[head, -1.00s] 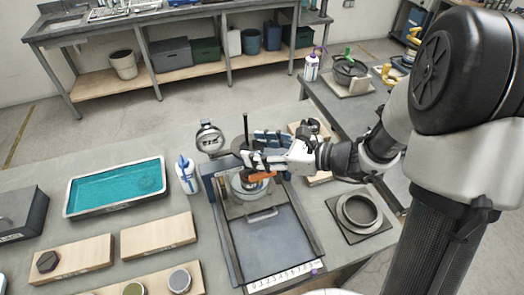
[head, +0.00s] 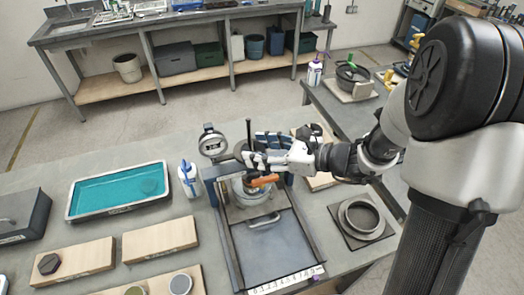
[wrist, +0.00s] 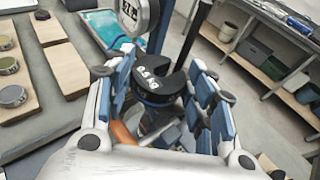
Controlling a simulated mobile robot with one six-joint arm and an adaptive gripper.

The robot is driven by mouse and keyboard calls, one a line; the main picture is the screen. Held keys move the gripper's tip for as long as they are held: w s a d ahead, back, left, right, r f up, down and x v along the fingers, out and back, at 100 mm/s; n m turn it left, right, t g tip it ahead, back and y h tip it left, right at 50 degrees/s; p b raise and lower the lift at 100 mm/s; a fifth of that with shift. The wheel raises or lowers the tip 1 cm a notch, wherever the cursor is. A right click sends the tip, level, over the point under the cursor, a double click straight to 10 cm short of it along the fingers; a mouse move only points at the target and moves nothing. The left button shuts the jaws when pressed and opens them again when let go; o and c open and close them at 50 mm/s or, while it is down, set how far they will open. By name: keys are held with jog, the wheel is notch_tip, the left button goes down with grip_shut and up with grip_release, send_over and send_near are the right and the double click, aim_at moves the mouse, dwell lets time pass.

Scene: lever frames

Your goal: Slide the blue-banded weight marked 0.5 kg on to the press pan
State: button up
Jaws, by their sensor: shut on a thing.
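The 0.5 kg weight (wrist: 158,84) is a black slotted disc with white lettering and a blue band around its side. My gripper (wrist: 158,100) is shut on it, with blue-padded fingers on either side. In the head view my gripper (head: 262,160) is over the back of the press, beside its upright black rod (head: 249,134). The rod also shows just beyond the weight's notch in the wrist view (wrist: 197,33); I cannot tell whether it is inside the slot. The pan is mostly hidden under the weight and fingers.
A dial gauge (head: 212,142) stands left of the rod, close to my fingers. An orange handle (head: 265,181) is below them. A white bottle (head: 188,178) and teal-filled tray (head: 118,190) stand left. A ring on a plate (head: 362,218) is at right.

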aim_at(260, 144)
jog(key=shift+w+a, duration=0.25)
jog(key=shift+w, duration=0.55)
jog(key=shift+w+a, duration=0.2)
jog(key=shift+w, duration=0.55)
dwell(0.4)
jog(key=shift+f+b, duration=0.3)
jog(key=shift+f, duration=0.1)
dwell(0.5)
jog(key=o, duration=1.3)
jog(key=shift+p+v, duration=1.25)
jog(key=shift+v, duration=2.3)
